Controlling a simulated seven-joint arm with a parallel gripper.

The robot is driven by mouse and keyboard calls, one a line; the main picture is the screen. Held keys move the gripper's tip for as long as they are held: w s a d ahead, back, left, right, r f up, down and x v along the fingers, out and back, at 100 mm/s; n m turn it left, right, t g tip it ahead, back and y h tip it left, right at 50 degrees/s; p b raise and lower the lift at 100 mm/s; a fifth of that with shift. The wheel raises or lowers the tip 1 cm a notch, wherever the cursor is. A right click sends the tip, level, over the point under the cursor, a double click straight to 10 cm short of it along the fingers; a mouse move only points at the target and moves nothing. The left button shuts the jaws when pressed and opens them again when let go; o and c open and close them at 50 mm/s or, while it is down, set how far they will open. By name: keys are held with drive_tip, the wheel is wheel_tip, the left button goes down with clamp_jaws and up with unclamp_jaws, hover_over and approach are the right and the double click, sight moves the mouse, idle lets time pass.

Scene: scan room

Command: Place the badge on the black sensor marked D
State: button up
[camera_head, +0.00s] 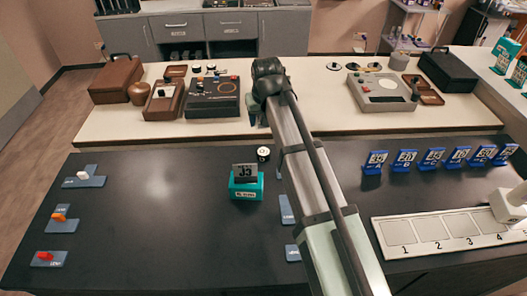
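I cannot pick out a badge for certain, nor a black sensor that reads D. A teal stand (246,187) with a dark plate (245,171) reading "J3" stands upright near the middle of the dark table. A small round black-and-white item (263,153) sits just behind it. A row of blue stands (403,167) with numbered cards and small letters is at the right; most letters are too small to read. My arm rises across the middle and bends over the far table. My gripper is not visible; the arm hides what is behind it.
A white strip (412,252) with numbered squares lies front right, a white device (509,205) at its end. Blue-grey plates with white, orange and red pieces (49,256) line the left. The far pale table (310,122) holds cases and consoles. The left-middle dark table (150,220) is clear.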

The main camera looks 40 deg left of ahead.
sight(263, 148)
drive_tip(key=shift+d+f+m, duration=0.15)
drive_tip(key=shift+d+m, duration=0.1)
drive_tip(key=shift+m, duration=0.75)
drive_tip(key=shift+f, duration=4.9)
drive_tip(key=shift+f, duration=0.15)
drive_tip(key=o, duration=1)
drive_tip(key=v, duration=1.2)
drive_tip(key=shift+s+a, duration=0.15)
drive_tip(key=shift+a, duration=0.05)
